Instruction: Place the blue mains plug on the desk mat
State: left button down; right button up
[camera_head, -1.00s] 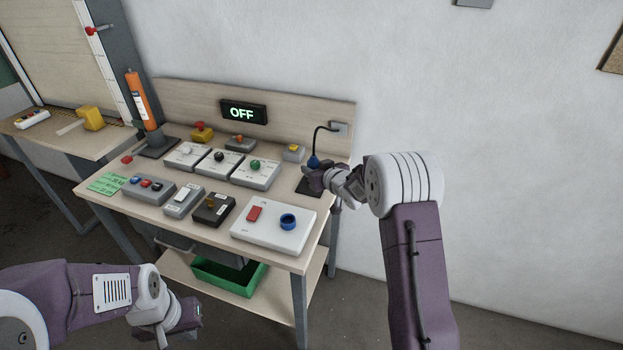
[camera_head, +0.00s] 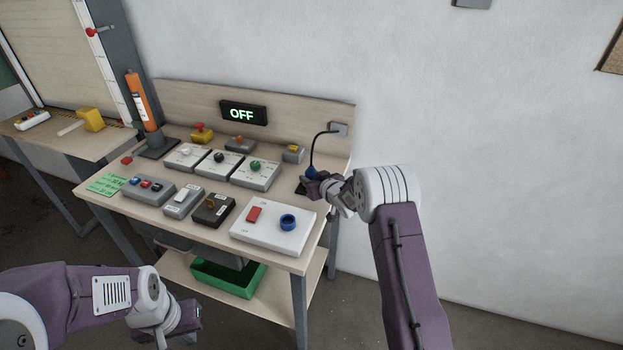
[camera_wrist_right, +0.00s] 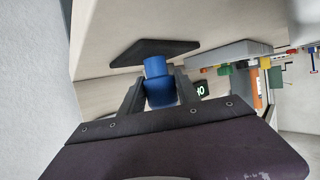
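The blue mains plug (camera_head: 311,171) is at the right end of the workbench, with its black cord rising to the wall socket (camera_head: 339,129). My right gripper (camera_head: 309,183) is shut on it; in the right wrist view the plug (camera_wrist_right: 159,82) sits between the two fingers. The dark desk mat (camera_wrist_right: 152,51) lies close beyond the plug's end in that view; I cannot tell whether they touch. In the head view the mat (camera_head: 301,188) is mostly hidden behind my right gripper. My left gripper (camera_head: 194,318) is low at the front, away from the bench; its fingers are unclear.
A white panel (camera_head: 262,236) with a red switch and blue ring stands at the bench's front right corner. Several switch boxes fill the middle. An "OFF" display (camera_head: 243,112) is on the backboard. A green bin (camera_head: 228,277) sits on the lower shelf.

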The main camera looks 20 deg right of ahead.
jog(key=o, duration=0.3)
jog(key=shift+r, duration=0.25)
jog(key=v, duration=1.2)
